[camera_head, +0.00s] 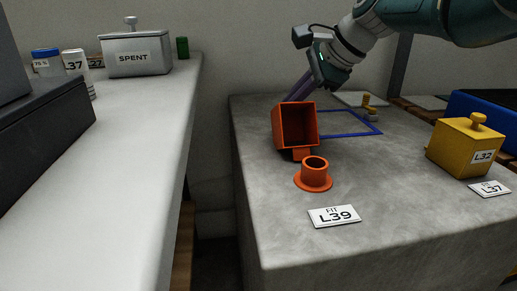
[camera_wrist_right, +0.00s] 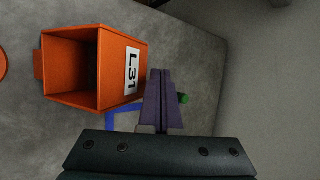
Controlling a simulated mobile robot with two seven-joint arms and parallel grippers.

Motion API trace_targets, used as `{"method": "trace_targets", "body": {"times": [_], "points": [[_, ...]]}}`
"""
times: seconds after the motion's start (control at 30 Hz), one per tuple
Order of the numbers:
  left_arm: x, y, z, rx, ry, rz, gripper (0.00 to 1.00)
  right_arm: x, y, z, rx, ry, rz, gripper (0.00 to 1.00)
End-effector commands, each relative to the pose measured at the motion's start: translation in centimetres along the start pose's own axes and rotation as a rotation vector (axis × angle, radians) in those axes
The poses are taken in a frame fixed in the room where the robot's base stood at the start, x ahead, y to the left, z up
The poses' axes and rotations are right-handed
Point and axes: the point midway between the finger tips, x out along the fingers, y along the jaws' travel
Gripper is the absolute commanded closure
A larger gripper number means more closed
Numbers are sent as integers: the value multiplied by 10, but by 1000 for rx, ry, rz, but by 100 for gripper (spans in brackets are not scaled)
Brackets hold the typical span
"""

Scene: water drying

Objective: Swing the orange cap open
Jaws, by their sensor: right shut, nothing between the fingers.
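The orange cap (camera_head: 277,128) is a hollow box, tilted on its side on the grey block, with its dark open mouth facing the head camera. In the right wrist view the cap (camera_wrist_right: 115,70) shows a white L31 label on its side. An orange flanged socket (camera_head: 314,178) stands uncovered just in front of it. My right gripper (camera_head: 297,97) is shut and empty, its purple fingers behind the cap's upper edge. In the wrist view the fingers (camera_wrist_right: 160,78) lie beside the labelled side; whether they touch it I cannot tell. My left gripper is out of view.
A blue outline (camera_head: 350,135) is behind the cap. A yellow L32 box (camera_head: 460,150) stands at right, near an L37 plate (camera_head: 489,189). A white counter (camera_head: 120,150) runs along the left, across a gap.

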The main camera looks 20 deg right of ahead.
Motion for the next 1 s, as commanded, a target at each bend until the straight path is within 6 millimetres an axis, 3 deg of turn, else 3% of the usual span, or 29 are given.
{"method": "trace_targets", "body": {"times": [0.33, 1.0], "points": [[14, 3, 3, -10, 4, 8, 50, 12, 9, -6, -1, 3, -1, 100], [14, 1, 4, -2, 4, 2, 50, 12, 10, -7, -1, 4, -1, 100]]}}
